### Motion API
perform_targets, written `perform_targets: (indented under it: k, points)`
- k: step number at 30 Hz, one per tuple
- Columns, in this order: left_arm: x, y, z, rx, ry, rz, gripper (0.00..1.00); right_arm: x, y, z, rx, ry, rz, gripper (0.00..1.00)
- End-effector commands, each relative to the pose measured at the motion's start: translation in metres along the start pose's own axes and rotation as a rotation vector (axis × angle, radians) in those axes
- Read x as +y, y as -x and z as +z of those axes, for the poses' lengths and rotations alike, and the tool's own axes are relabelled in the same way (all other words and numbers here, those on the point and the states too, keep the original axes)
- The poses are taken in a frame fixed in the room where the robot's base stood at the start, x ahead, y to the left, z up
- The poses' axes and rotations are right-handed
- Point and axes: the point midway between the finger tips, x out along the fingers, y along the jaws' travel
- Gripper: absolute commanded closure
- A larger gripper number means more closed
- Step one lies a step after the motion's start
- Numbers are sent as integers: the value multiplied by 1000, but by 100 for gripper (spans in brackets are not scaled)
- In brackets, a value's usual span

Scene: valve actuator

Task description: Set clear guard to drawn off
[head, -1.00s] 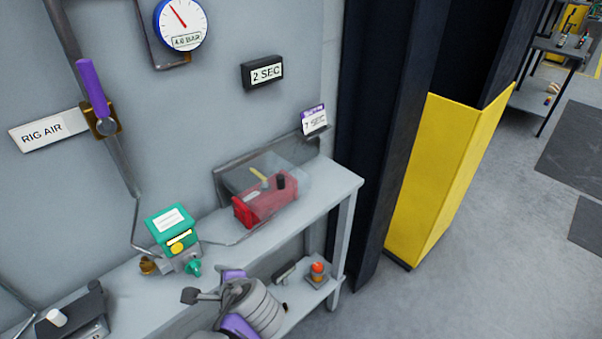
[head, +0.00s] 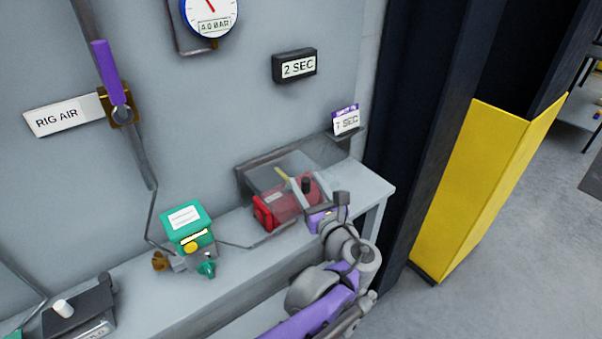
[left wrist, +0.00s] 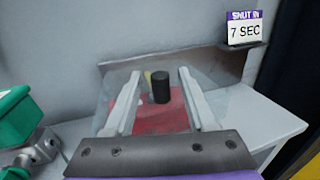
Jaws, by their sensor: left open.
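The clear guard (head: 262,178) is a see-through cover over a red box (head: 263,213) on the bench, in front of a grey back plate. Through it I see a yellow lever and a black knob (head: 306,184). The red box (left wrist: 150,121) and black knob (left wrist: 160,88) also show in the left wrist view. My left gripper (head: 318,190) is open at the guard's front right. In the left wrist view its fingers (left wrist: 160,88) stand apart with the knob seen between them. I cannot tell whether they touch the guard. My right gripper is out of view.
A green-topped valve unit (head: 187,226) stands left of the red box. A "7 SEC" card (head: 346,121) stands on a small ledge behind. A black column and yellow panel (head: 490,190) bound the bench's right. The bench front (head: 140,298) has bare room.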

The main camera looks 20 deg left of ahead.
Motion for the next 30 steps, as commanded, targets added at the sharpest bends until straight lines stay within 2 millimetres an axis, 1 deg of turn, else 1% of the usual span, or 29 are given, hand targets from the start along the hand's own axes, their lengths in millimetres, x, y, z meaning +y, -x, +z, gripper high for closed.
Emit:
perform_targets:
  k: [1, 3, 7, 11, 18, 20, 21, 26, 27, 28, 30]
  points:
    - [1, -10, 0, 0, 0, 4, 44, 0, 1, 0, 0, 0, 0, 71]
    - [1, -20, 0, 0, 0, 2, 44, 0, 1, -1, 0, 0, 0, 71]
    - [0, -33, 0, 1, 1, 1, 44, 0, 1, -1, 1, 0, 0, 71]
    - [0, -39, 0, 1, 2, 0, 44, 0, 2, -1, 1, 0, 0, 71]
    - [0, -39, 0, 1, 2, -1, 44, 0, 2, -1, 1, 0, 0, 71]
    - [0, -39, 0, 1, 2, -1, 52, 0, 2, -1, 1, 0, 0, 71]
    - [0, -39, 0, 1, 2, -1, 60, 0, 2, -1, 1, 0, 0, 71]
    - [0, -39, 0, 1, 2, -1, 88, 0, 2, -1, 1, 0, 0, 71]
    - [0, -39, 0, 1, 2, -1, 96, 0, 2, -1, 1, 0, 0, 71]
    - [0, -39, 0, 1, 2, -1, 100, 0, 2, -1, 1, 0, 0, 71]
    - [0, -39, 0, 1, 2, -1, 100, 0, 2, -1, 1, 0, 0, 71]
